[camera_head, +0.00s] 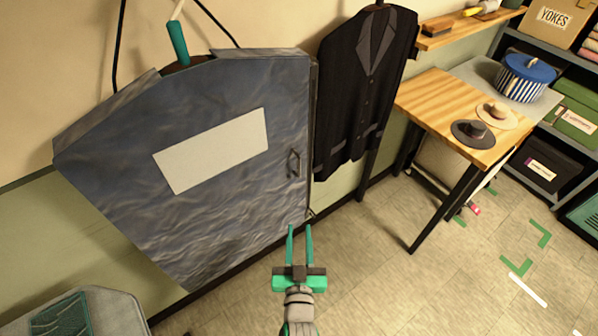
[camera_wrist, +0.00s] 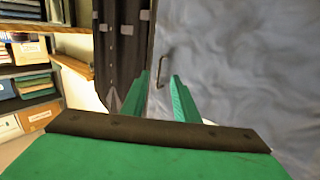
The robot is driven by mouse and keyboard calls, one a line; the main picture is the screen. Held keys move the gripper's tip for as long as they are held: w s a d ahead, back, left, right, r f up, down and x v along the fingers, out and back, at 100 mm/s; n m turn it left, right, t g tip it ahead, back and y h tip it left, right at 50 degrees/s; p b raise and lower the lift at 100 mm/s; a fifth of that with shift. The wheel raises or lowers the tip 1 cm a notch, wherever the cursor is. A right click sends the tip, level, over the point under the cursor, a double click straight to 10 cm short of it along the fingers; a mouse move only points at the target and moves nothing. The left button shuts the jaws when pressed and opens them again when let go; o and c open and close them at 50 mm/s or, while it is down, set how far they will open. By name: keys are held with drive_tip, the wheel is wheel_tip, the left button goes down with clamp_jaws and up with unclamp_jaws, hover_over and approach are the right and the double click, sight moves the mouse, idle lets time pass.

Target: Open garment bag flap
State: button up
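The blue-grey garment bag (camera_head: 220,215) hangs on the wall at the left, with a blank pale panel (camera_head: 212,150) on its front. Its flap lies flat across the front. A small dark handle (camera_head: 293,163) sits near the flap's right edge; it also shows in the wrist view (camera_wrist: 161,71). My gripper (camera_head: 300,232) is below the handle in the head view, its two green fingers apart with nothing between them. In the wrist view the fingers (camera_wrist: 160,85) point toward the handle, which appears between their tips but apart from them.
A dark jacket (camera_head: 362,90) hangs just right of the bag. A wooden table (camera_head: 455,110) with small hats and a striped hatbox (camera_head: 525,78) stands further right, beside shelves of boxes. The central floor is clear.

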approach(299, 168)
drive_tip(key=shift+n+t+y, duration=0.3)
drive_tip(key=shift+n, duration=0.1)
drive_tip(key=w, duration=0.8)
drive_tip(key=shift+w+f, duration=0.3)
clamp_jaws()
